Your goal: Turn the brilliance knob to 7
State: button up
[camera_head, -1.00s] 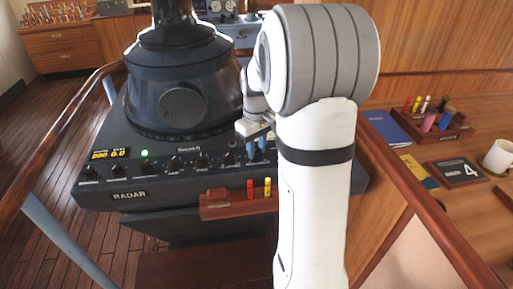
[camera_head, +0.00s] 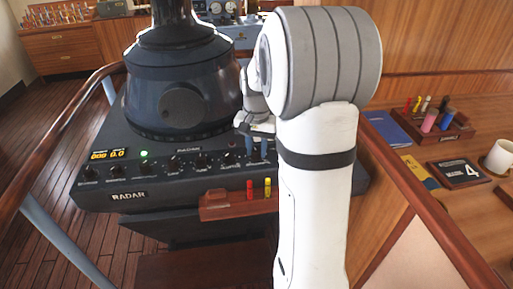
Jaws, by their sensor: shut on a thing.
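The radar console (camera_head: 190,187) has a row of small black knobs with white markings along its sloped front panel. The brilliance knob cannot be told by its label, as the lettering is too small to read. The knob's pointer and scale cannot be seen.
An amber display (camera_head: 108,154) and a lit green lamp (camera_head: 144,154) sit at the panel's left. A small wooden holder (camera_head: 218,207) with a red and a yellow marker is below the panel. A wooden desk (camera_head: 472,208) is at right.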

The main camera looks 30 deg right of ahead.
aim_at(256, 150)
jog(key=m, duration=1.1)
jog(key=shift+m, duration=1.9)
jog(key=o, duration=1)
jog(key=shift+r, duration=0.1)
notch_tip(256, 150, up, 8)
jog(key=shift+f+b, duration=0.15)
jog(key=shift+b, duration=0.2)
